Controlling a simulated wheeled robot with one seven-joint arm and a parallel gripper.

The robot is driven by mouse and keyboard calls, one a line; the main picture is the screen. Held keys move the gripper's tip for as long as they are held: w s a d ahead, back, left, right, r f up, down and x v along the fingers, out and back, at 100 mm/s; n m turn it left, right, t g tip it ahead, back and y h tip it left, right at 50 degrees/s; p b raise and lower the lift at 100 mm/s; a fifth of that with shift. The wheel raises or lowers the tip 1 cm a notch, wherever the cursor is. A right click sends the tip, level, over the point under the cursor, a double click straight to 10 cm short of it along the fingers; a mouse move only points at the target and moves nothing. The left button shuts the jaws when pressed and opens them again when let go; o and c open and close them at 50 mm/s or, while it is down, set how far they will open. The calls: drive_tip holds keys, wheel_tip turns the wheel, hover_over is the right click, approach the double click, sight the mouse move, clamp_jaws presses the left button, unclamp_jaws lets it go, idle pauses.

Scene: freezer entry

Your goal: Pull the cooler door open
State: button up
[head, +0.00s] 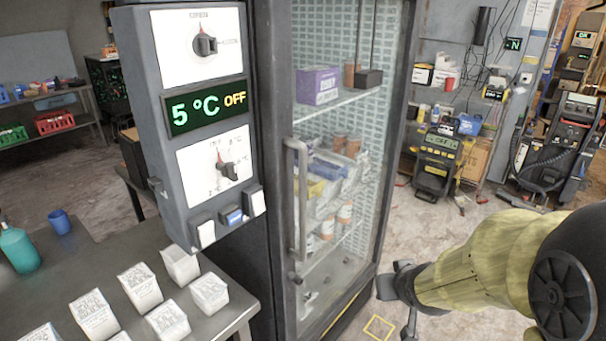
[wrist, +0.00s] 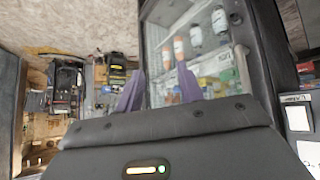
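The cooler (head: 265,120) is a tall dark cabinet with a glass-fronted door (head: 350,205). The door looks shut. Its pale vertical bar handle (head: 301,200) is on the door's left side. The glass also shows in the wrist view (wrist: 207,58), tilted, with a pale bar that looks like the handle (wrist: 243,70) at its right. My gripper (head: 397,307) is in front of the cooler's lower right, well right of the handle and apart from it. In the wrist view its two fingers (wrist: 160,75) are spread with nothing between them.
A control box (head: 208,120) reading "5 °C OFF" stands left of the door, above a metal table (head: 225,322) with several white tubs (head: 141,287). Stocked goods (head: 325,180) stand behind the glass.

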sight(306, 177)
drive_tip(key=w+a+r+n+t+y, duration=0.1)
drive_tip(key=a+r+n+t+y, duration=0.1)
drive_tip(key=r+y, duration=0.4)
drive_tip(key=w+a+r+n+t+y, duration=0.2)
drive_tip(key=a+r+n+y, duration=0.3)
drive_tip(key=r, duration=0.4)
drive_tip(key=shift+w+a+r+t+y+p, duration=0.3)
drive_tip(key=shift+a+r+t+y+p, duration=0.15)
drive_tip(key=shift+a, duration=0.3)
drive_tip(key=p+x, duration=0.4)
drive_tip(key=x, duration=1.3)
drive_tip(key=shift+w+a+f, duration=0.1)
drive_tip(key=shift+w, duration=0.1)
drive_tip(key=shift+c, duration=0.5)
clamp_jaws()
